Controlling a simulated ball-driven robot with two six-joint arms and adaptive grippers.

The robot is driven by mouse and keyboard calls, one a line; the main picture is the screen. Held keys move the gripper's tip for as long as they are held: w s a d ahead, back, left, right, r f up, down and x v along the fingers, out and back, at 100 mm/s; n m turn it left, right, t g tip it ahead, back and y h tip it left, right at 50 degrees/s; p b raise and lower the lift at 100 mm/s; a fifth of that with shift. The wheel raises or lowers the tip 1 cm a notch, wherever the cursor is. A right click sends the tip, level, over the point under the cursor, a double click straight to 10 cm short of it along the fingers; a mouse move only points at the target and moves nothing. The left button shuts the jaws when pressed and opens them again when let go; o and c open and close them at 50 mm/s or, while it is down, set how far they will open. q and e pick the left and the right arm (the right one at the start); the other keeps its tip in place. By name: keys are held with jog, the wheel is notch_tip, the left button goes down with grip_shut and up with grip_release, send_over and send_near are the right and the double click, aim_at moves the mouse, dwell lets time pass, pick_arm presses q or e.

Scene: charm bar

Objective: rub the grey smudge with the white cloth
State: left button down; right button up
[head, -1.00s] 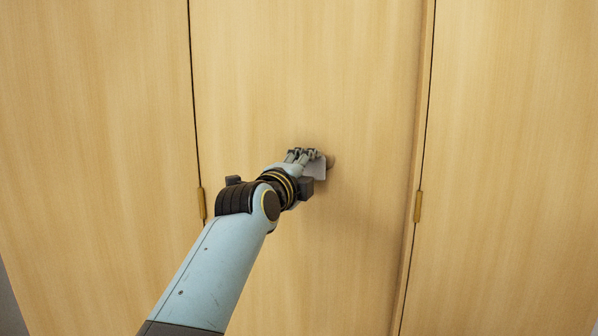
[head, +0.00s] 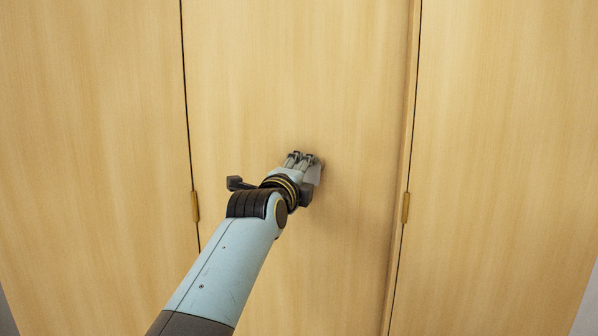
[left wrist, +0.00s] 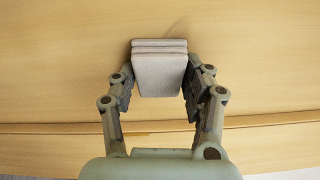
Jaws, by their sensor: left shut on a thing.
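My left gripper (head: 302,158) is shut on the folded white cloth (head: 314,173) and holds it at the middle wood panel, touching it or very close. In the left wrist view the cloth (left wrist: 159,75) is a thick, pale, layered pad between the two fingers of the gripper (left wrist: 160,88), its far edge at the wood. A faint dark mark shows on the wood just beyond the cloth there; I cannot tell if it is the grey smudge or a shadow. In the head view no smudge shows clearly; the cloth and fingers cover that spot. My right gripper is not in view.
The middle wood panel (head: 300,70) is flat and clear around the gripper. Narrow seams border it, with a brass hinge on the left (head: 195,206) and another on the right (head: 405,208). Wood panels continue on both sides.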

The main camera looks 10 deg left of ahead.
pick_arm(q)
jog(key=c, duration=2.1)
grip_release()
jog(key=shift+n+h, duration=0.3)
jog(key=shift+n, duration=0.1)
jog(key=d, duration=0.2)
jog(key=d+r+p, duration=0.1)
jog(key=d, duration=0.1)
jog(key=shift+s, duration=0.4)
jog(key=shift+a+f, duration=0.1)
jog(key=shift+a, duration=0.6)
grip_shut()
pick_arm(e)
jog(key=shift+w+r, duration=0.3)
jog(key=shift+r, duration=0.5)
pick_arm(q)
jog(key=shift+a, duration=0.1)
jog(key=s+a, duration=0.1)
jog(key=a, duration=0.6)
jog(key=shift+s+a+f, duration=0.2)
jog(key=shift+s, duration=0.2)
jog(key=s+d+p, duration=0.1)
jog(key=s, duration=0.4)
jog(key=shift+s+d+p, duration=0.3)
jog(key=shift+s+d, duration=0.05)
jog(key=shift+s, duration=0.05)
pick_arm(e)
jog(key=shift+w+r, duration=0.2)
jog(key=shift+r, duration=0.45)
